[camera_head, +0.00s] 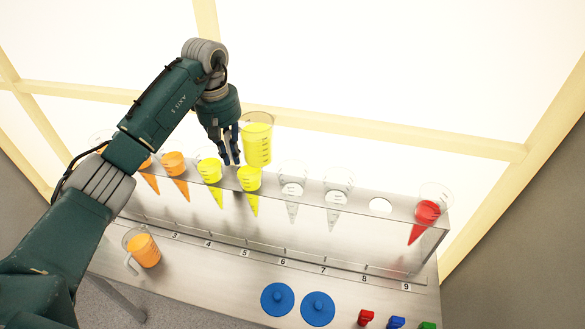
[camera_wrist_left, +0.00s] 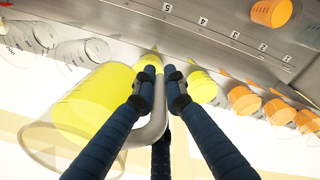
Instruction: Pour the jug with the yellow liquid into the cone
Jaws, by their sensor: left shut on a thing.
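The clear jug with yellow liquid (camera_head: 258,144) is held above the back of the metal rack (camera_head: 400,208). My left gripper (camera_head: 231,148) is shut on its handle. In the left wrist view the jug (camera_wrist_left: 95,98) hangs beside the fingers (camera_wrist_left: 160,82) and looks close to upright. Two cones in the rack hold yellow: one (camera_head: 249,181) just below the jug and one (camera_head: 210,171) to its left. Two clear cones, one nearer (camera_head: 291,181) and one farther right (camera_head: 336,187), look empty. My right gripper is not in view.
Orange cones (camera_head: 174,166) stand at the left of the rack and a red cone (camera_head: 427,212) at the right. A jug with orange liquid (camera_head: 143,249) stands on the table. Blue discs (camera_head: 278,299) and small coloured items (camera_head: 396,322) lie in front. An empty rack hole (camera_head: 381,205) shows.

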